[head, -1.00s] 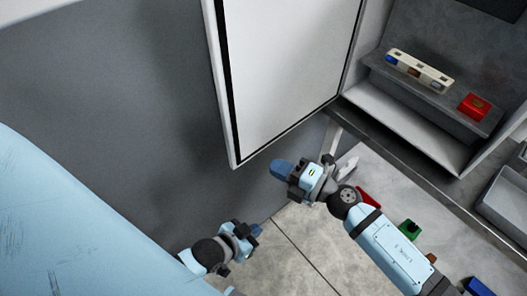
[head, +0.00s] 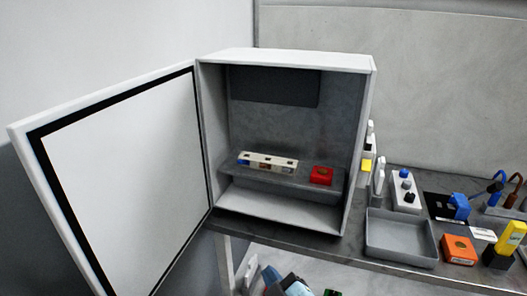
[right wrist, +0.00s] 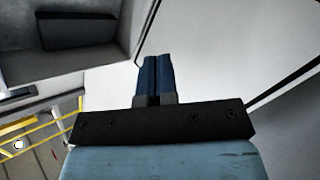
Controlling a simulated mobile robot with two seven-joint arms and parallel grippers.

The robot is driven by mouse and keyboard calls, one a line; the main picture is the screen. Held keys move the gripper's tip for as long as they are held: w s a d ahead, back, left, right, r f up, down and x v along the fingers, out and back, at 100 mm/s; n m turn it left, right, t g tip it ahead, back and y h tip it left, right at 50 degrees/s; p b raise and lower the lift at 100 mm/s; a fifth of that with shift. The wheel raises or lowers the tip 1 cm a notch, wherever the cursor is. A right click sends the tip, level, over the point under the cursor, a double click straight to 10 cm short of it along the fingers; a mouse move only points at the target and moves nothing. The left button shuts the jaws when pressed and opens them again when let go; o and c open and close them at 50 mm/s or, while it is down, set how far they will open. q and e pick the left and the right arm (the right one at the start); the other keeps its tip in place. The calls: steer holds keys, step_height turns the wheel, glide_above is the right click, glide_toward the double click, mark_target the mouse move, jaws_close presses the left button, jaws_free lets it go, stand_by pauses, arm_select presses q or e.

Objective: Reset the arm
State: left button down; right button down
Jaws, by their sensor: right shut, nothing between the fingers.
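My right gripper (head: 271,275) shows at the bottom edge of the head view, just below the front edge of the bench and in front of the cabinet; only a small part of it is in the picture. In the right wrist view its two blue fingers (right wrist: 154,78) are side by side and shut, with nothing between them. The white cabinet door (right wrist: 215,60) is beyond the fingers in that view. My left gripper is not in view.
A white cabinet (head: 366,130) stands on the bench with its door (head: 125,180) swung open to the left. Inside, a shelf holds a cream strip (head: 267,161) and a red block (head: 321,176). A grey tray (head: 400,257), an orange box (head: 459,250) and several other items sit to the right.

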steer(key=s+d+f+m+g+h, duration=0.3)
steer(key=s+d+f+m, duration=0.1)
steer(key=d, duration=0.4)
steer(key=s+d+f+m+g+h, duration=0.2)
steer(key=s+d+f+m+h, duration=0.15)
steer(key=d, duration=0.35)
steer(key=s+d+f+m+g, duration=0.25)
steer(key=s+d+g, duration=0.55)
steer(key=s, duration=0.7)
steer(key=w+a+f+t+y, duration=0.1)
steer(key=w+f+t, duration=0.1)
steer(key=f, duration=0.2)
steer(key=w+a+f+t+p, duration=0.1)
steer(key=a+f+t, duration=0.1)
steer(key=f+t, duration=0.1)
steer(key=w+a+f+n+t+y, duration=0.1)
steer(key=w+a+f+t, duration=0.1)
steer(key=f+t, duration=0.1)
steer(key=shift+w+f+y, duration=0.3)
steer(key=shift+f+y, duration=0.05)
steer(key=shift+f, duration=0.55)
steer(key=shift+d, duration=0.1)
